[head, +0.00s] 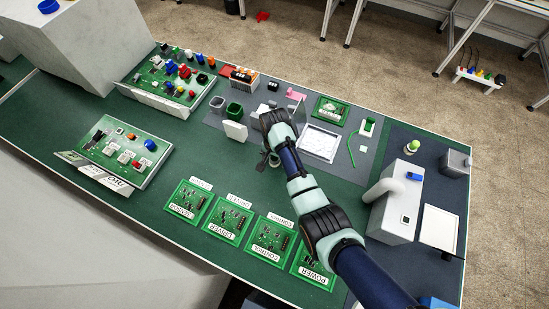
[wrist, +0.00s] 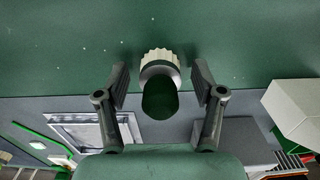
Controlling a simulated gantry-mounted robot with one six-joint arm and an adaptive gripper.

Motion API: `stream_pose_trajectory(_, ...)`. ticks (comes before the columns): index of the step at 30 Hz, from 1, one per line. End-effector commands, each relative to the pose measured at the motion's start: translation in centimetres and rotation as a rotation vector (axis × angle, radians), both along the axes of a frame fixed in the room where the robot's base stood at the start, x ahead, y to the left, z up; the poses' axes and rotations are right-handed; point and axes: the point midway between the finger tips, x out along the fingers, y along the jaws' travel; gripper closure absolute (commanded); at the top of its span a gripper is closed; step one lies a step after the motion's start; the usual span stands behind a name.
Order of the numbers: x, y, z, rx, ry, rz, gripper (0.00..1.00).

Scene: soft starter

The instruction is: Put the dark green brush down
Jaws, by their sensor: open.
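The dark green brush (wrist: 160,100) is in the wrist view, seen end-on, with a pale ribbed part beyond its dark green handle. It lies between the two fingers of my gripper (wrist: 161,82), with a visible gap on each side. My gripper is open. In the head view my gripper (head: 268,161) is low over the green table, at the front edge of the grey mat. There my arm hides most of the brush, and I cannot make it out clearly. Whether the brush touches the table cannot be told.
Four labelled green boards, among them one (head: 228,219), lie in front of my gripper. A white box (head: 235,131) stands close by on its left. A grey framed tray (head: 319,143) is on the mat to the right. Bare green table (head: 190,150) shows to the left.

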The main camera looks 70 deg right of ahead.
Motion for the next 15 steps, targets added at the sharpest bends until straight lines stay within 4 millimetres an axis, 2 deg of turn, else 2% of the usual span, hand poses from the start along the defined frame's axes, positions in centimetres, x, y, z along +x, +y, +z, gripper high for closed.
stream_pose_trajectory(5,0.1,-0.1,2.8,-0.004,-0.004,0.0,0.32)
stream_pose_trajectory(12,0.1,-0.1,8.8,-0.003,-0.003,0.0,0.32)
stream_pose_trajectory(15,0.0,-0.1,10.7,-0.002,-0.002,0.0,0.32)
